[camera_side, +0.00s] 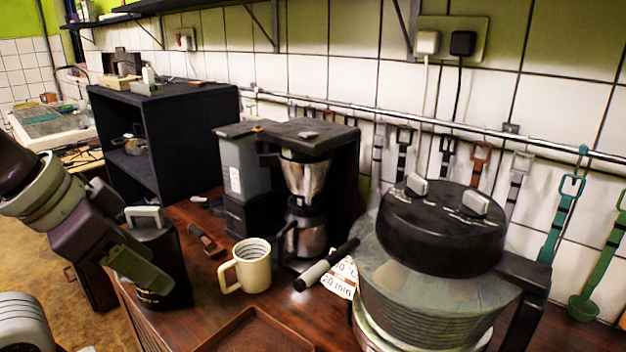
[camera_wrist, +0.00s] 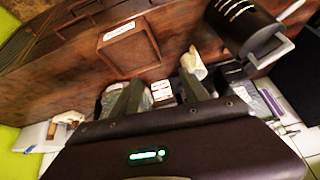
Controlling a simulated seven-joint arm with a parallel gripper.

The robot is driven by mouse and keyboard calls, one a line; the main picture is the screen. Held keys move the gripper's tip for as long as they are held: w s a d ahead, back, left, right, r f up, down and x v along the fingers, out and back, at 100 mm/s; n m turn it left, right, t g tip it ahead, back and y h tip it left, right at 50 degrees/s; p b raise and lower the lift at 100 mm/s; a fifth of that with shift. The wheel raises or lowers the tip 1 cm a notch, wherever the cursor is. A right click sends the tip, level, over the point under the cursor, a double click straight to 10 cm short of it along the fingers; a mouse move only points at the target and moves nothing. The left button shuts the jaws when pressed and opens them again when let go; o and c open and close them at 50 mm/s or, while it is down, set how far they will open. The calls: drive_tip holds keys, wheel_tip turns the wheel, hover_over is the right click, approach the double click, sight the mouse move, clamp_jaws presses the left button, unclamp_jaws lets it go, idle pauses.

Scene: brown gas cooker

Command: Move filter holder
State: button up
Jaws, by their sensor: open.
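The filter holder (camera_side: 305,178) looks to be the shiny metal funnel seated in the upper part of the black coffee maker (camera_side: 345,165), above a metal jug (camera_side: 308,235). My gripper (camera_side: 150,275) is at the left in the side view, in front of a black canister with a grey handle (camera_side: 165,255), well apart from the filter holder. In the wrist view my gripper (camera_wrist: 160,90) has its two greenish fingers spread with nothing held between them. I cannot make out the filter holder in the wrist view.
A cream mug (camera_side: 252,268) stands before the coffee maker; it also shows in the wrist view (camera_wrist: 194,65). A brown tray (camera_side: 255,330) lies at the front. A large kettle-like pot (camera_side: 425,300) with a black lid stands right. A black shelf box (camera_side: 190,135) stands behind.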

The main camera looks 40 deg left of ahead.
drive_tip(key=w+a+m, duration=0.1)
drive_tip(key=w+m, duration=0.1)
drive_tip(key=w, duration=0.2)
drive_tip(key=w+a+r+m+t, duration=0.1)
drive_tip(key=w+a+m, duration=0.1)
drive_tip(key=w+m, duration=0.1)
drive_tip(key=w+a+m+t, duration=0.1)
drive_tip(key=w+a+m, duration=0.1)
drive_tip(key=w+m, duration=0.1)
drive_tip(key=shift+w+r+y, duration=0.15)
drive_tip(key=shift+w+y, duration=0.25)
drive_tip(key=shift+w, duration=0.4)
drive_tip(key=c, duration=0.6)
drive_tip(key=m+t+h, duration=0.4)
drive_tip(key=m+t, duration=0.1)
drive_tip(key=m, duration=2.4)
approach(320, 189)
drive_tip(key=s+d+r, duration=0.1)
drive_tip(key=d, duration=0.3)
drive_tip(key=x, duration=0.6)
drive_tip(key=shift+w, duration=0.45)
clamp_jaws()
